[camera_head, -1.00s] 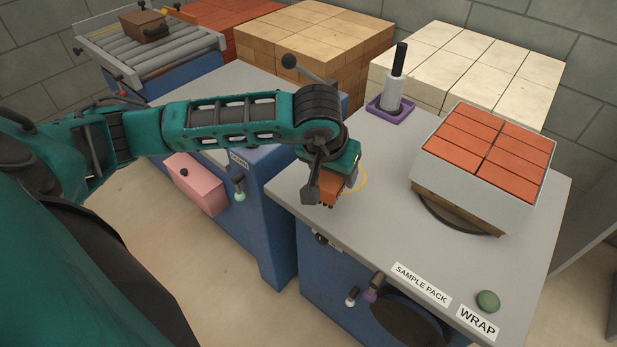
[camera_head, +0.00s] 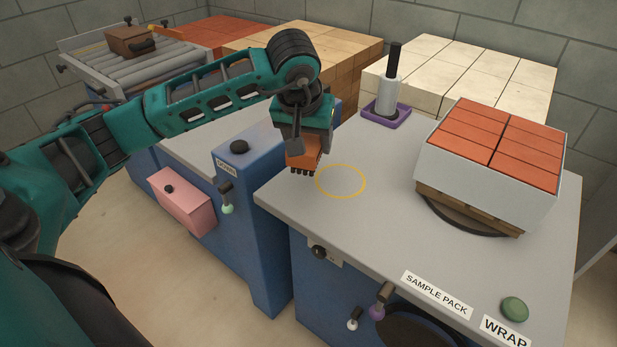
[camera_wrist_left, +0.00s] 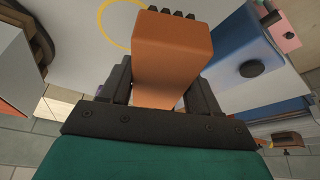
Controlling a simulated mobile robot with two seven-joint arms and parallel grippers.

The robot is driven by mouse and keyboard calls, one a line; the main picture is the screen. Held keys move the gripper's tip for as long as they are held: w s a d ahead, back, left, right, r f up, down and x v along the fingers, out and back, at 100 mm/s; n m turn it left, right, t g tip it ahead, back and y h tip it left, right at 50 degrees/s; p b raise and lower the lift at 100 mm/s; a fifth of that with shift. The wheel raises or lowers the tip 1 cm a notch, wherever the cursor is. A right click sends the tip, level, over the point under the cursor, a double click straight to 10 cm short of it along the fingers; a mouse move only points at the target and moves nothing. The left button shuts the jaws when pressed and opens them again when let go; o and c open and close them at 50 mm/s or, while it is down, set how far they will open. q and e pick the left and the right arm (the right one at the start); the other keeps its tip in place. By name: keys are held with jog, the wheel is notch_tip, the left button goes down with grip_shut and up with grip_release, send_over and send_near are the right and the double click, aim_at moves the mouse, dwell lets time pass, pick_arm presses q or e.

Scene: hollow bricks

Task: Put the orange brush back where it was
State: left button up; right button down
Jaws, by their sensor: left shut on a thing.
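The orange brush (camera_head: 303,158) is held in my left gripper (camera_head: 301,143), with its dark bristles pointing down. In the left wrist view the orange brush (camera_wrist_left: 171,55) sits between the two dark fingers of my left gripper (camera_wrist_left: 160,85). In the head view the brush is over the left part of the grey wrap table (camera_head: 350,225). A yellow ring outline (camera_head: 341,181) marks the table top just right of the brush. Whether the bristles touch the table is hard to tell. My right gripper is not in view.
A brick pack (camera_head: 490,160) in a pale wrap stands on the table's right side. A roll on a purple tray (camera_head: 386,113) stands at the back. A blue control post (camera_head: 245,180) with a black knob is to the left. The table's middle is clear.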

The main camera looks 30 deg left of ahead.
pick_arm(q)
notch_tip(320, 180, down, 4)
jog(key=shift+f, duration=0.25)
notch_tip(320, 180, down, 4)
jog(key=shift+f+b, duration=0.1)
jog(key=shift+b, duration=0.4)
jog(key=shift+f, duration=0.15)
jog(key=o, duration=1.1)
